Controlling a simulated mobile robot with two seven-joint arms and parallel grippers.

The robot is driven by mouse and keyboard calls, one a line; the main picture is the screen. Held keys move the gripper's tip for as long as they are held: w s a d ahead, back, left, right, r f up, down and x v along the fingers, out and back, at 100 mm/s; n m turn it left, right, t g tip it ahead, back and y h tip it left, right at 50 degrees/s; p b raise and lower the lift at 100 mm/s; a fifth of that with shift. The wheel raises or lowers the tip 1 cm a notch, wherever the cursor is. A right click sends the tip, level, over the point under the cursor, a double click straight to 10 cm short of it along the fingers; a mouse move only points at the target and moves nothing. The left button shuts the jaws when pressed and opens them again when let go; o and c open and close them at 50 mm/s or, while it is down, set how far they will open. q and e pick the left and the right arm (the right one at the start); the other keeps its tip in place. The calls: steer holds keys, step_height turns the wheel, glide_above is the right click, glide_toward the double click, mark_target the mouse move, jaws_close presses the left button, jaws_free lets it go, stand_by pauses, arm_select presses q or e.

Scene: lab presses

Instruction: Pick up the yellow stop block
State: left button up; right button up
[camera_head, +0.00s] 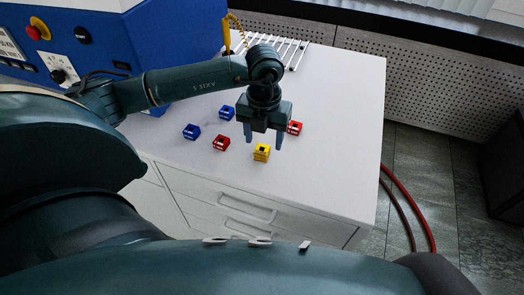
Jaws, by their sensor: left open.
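The yellow stop block (261,153) sits on the white cabinet top (335,160), near its front edge. It is small and has a dark mark on top. My left gripper (264,140) is open and points down above the cabinet top, with its two fingers apart. In the picture the yellow block shows just below and between the fingertips. I cannot tell the exact height of the fingers over it. Nothing shows between the fingers. My right gripper does not show.
Two red blocks (221,143) (295,128) and two blue blocks (191,132) (227,112) stand close around the gripper. A blue machine (150,35) and a white rack (290,50) are behind. The cabinet top's right part is clear. A red hose (410,205) lies beyond its right edge.

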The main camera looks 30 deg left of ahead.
mark_target(262, 146)
arm_select(q)
steer(key=shift+a+f, duration=0.2)
steer(key=shift+f, duration=1.75)
steer(key=shift+c, duration=0.6)
steer(key=c, duration=1)
steer(key=shift+o, duration=0.2)
